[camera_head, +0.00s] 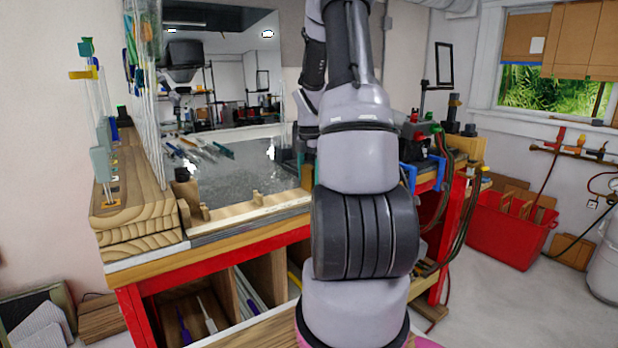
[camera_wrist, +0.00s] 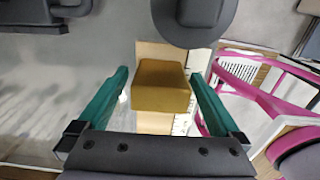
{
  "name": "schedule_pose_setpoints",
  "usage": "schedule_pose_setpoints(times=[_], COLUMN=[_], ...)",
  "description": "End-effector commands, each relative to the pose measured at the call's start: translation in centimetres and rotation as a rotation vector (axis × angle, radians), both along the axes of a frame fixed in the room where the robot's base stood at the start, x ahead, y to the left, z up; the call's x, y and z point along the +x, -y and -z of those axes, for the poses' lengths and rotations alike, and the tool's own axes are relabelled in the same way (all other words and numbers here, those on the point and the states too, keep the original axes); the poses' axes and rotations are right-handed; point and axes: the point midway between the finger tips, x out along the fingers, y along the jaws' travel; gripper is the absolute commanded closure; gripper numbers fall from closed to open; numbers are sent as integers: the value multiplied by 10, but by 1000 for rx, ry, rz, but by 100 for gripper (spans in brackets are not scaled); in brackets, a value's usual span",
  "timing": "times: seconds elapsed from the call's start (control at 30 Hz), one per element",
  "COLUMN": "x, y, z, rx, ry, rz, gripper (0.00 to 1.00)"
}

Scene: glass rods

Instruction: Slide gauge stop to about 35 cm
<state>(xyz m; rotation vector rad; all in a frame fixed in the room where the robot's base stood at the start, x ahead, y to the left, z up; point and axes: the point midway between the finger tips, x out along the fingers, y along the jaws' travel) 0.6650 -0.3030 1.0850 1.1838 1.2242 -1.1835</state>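In the wrist view a brown-yellow block (camera_wrist: 160,88), which looks like the gauge stop, sits over a pale wooden strip (camera_wrist: 153,122) with a white marked scale (camera_wrist: 182,124) beside it. My gripper (camera_wrist: 159,73) is open, its two green fingers on either side of the block. Narrow gaps seem to show between the fingers and the block; contact is hard to judge. The scale's numbers are too small to read. In the head view my arm hides the block and most of the gripper.
The head view shows a red-framed bench (camera_head: 130,315) with a wooden rail (camera_head: 245,213) along its front. Upright glass rods stand in a wooden block (camera_head: 135,190) at the left. Clamps and hoses crowd the right end. A red bin (camera_head: 505,232) stands on the floor at right.

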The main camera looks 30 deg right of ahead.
Motion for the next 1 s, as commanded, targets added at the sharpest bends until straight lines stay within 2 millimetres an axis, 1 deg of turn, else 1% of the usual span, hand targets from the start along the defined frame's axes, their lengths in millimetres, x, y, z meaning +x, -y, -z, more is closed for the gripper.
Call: schedule_pose_setpoints(times=[0.13,0.27,0.5,0.6,0.7,0.8,1.0], x=[0,1,1,0,0,0,0], y=[0,1,1,0,0,0,0], z=[-3,-19,-68,-85,-98,-105,-108], rx=[-1,-2,-2,-1,-1,-1,0], ry=[1,3,3,4,2,1,-1], rz=[0,1,1,1,0,0,0], gripper=[0,0,0,0,0,0,0])
